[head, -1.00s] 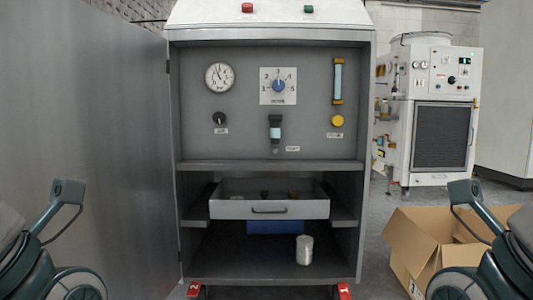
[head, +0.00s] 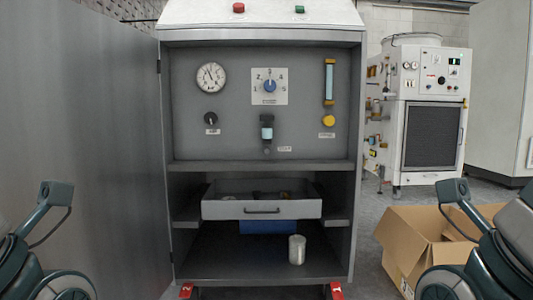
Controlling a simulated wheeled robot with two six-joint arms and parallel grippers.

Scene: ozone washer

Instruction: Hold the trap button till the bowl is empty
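A small bowl (head: 266,133) with pale blue contents and a dark cap hangs on the grey back panel of the open cabinet. A small round button (head: 267,152) sits just below it, beside a white label (head: 284,149) too small to read; I take it as the trap button. Nothing touches the bowl or button. Only folded links of my two arms show at the lower left and lower right; neither gripper is in view.
The panel also has a gauge (head: 211,77), a blue dial (head: 269,86), a black knob (head: 210,118), a yellow knob (head: 328,121) and a sight tube (head: 329,83). A drawer (head: 262,209) stands open below. The cabinet door (head: 85,150) is at left, a cardboard box (head: 405,245) at right.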

